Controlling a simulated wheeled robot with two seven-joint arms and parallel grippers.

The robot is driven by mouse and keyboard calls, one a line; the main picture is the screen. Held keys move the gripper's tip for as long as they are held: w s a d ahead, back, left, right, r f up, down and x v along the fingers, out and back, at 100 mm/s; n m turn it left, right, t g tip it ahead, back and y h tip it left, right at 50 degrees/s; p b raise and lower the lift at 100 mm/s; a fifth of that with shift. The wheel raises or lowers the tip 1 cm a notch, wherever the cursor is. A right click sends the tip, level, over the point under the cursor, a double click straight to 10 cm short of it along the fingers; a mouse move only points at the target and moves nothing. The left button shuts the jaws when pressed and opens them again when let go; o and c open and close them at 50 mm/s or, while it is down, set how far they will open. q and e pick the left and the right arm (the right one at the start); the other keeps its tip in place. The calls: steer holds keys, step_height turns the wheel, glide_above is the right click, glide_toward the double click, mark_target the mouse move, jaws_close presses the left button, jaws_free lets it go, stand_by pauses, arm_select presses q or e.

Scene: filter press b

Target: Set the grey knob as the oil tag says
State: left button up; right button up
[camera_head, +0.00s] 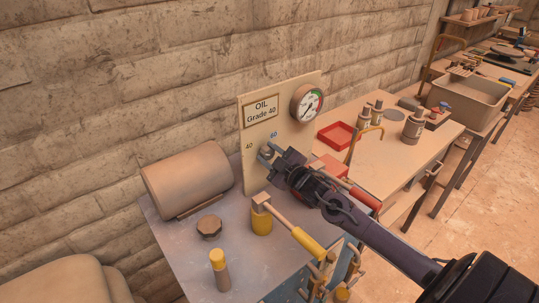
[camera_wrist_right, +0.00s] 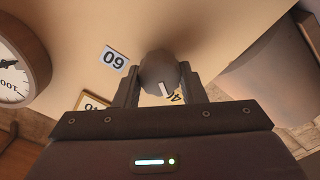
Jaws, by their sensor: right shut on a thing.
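The oil tag (camera_head: 261,109) on the upright beige panel (camera_head: 285,88) reads "OIL Grade 40". Below it are the labels 40 (camera_head: 249,146) and 60 (camera_head: 273,135). My right gripper (camera_head: 267,153) is at the panel, just below the 60 label. In the right wrist view it is shut on the grey knob (camera_wrist_right: 158,72), one finger on each side. The knob's white mark (camera_wrist_right: 166,90) points toward a partly hidden label (camera_wrist_right: 174,98), apparently the 40. The 60 label (camera_wrist_right: 115,58) is clear, to the left. My left gripper is out of view.
A round gauge (camera_head: 307,103) sits on the panel's upper right. A beige cylinder (camera_head: 187,181) lies left of the panel. A yellow-handled lever (camera_head: 302,238), a dark knob (camera_head: 209,227) and a yellow-topped post (camera_head: 218,262) stand in front. A red tray (camera_head: 338,135) is on the bench to the right.

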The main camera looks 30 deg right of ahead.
steer(key=o, duration=1)
steer(key=shift+s+f, duration=0.15)
steer(key=shift+s, duration=0.25)
steer(key=s+b, duration=0.1)
steer(key=s, duration=0.6)
steer(key=shift+d, duration=0.3)
